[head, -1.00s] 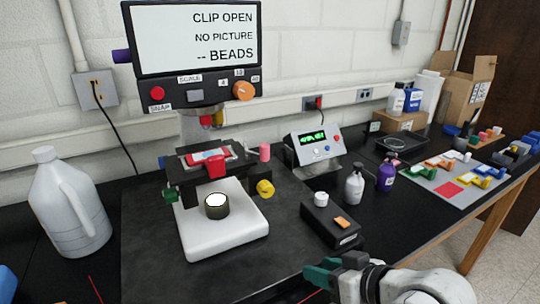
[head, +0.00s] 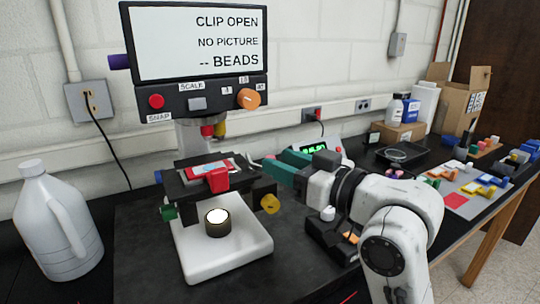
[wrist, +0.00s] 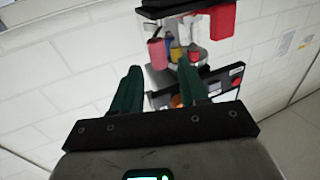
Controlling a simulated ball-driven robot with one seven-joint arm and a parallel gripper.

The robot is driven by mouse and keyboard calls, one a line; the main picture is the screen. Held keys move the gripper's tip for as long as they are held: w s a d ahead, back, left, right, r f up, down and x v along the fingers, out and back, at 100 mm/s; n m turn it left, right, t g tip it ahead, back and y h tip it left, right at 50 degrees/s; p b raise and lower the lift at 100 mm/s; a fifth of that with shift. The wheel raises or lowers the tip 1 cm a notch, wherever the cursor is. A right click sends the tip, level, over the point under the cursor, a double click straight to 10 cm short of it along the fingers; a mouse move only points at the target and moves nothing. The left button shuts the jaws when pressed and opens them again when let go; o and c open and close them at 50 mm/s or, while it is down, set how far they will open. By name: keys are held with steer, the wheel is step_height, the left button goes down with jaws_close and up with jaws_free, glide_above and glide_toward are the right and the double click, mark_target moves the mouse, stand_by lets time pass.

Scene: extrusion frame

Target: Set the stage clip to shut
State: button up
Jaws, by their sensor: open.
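The microscope stage (head: 179,191) is a black platform above a white base, with a slide on it. A red block (head: 217,180), which looks like the stage clip, sits at the stage's front edge. The screen (head: 195,40) reads "CLIP OPEN". My gripper (head: 277,163) has teal fingers and is just right of the stage, apart from the red block. In the wrist view my gripper (wrist: 158,75) is open and empty. There the red block (wrist: 222,20) is at the top, beyond the right finger, and a pink knob (wrist: 157,52) shows between the fingers.
A yellow knob (head: 270,204) is low on the stage's right side, and a green knob (head: 168,212) on its left. A white jug (head: 55,225) stands at left. A black box (head: 328,240) is partly behind my arm. Trays and coloured parts fill the right bench.

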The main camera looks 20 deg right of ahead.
mark_target(271, 156)
steer(key=shift+x, duration=1.85)
jaws_close()
